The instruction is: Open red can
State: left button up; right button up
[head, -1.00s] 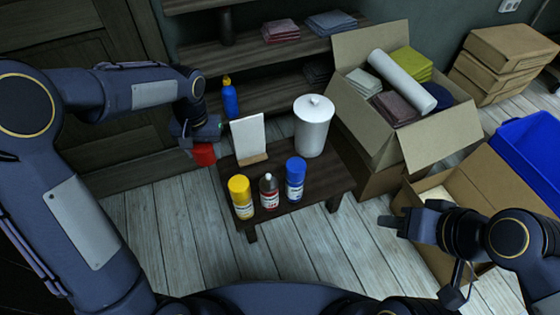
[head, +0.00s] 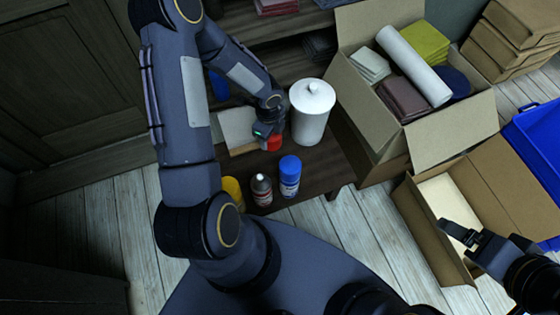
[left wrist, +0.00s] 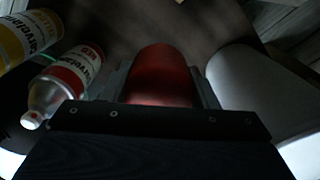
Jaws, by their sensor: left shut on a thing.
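The red can (head: 261,190) stands upright on the low dark table, between the yellow and blue cans. Its pale nozzle top is bare, and it also shows in the left wrist view (left wrist: 68,78). My left gripper (head: 267,137) is shut on a red cylindrical cap (head: 274,143), which fills the space between its fingers in the left wrist view (left wrist: 160,76). The cap is at the table behind the cans, beside the white canister; I cannot tell if it touches the tabletop. My right gripper (head: 462,236) is at the lower right, over an open box; its jaw state is unclear.
The white lidded canister (head: 312,112) stands close right of my left gripper. A blue-capped can (head: 289,176) and a yellow can (head: 232,191), partly hidden by my arm, flank the red can. A cardboard box (head: 437,137) holds cloths.

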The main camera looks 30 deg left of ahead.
pick_arm(q)
notch_tip(320, 180, down, 3)
jog(key=s+m, duration=0.2)
jog(key=m, duration=0.1)
jog(key=b, duration=0.3)
send_over(270, 165)
notch_tip(270, 165, down, 6)
jog(key=shift+a+r, duration=0.1)
jog(key=shift+r, duration=0.05)
jog(key=shift+w+f+b, duration=0.1)
jog(key=shift+f+b, duration=0.85)
jog(key=shift+f, duration=1)
jog(key=shift+f, duration=0.2)
jog(key=o, duration=1.1)
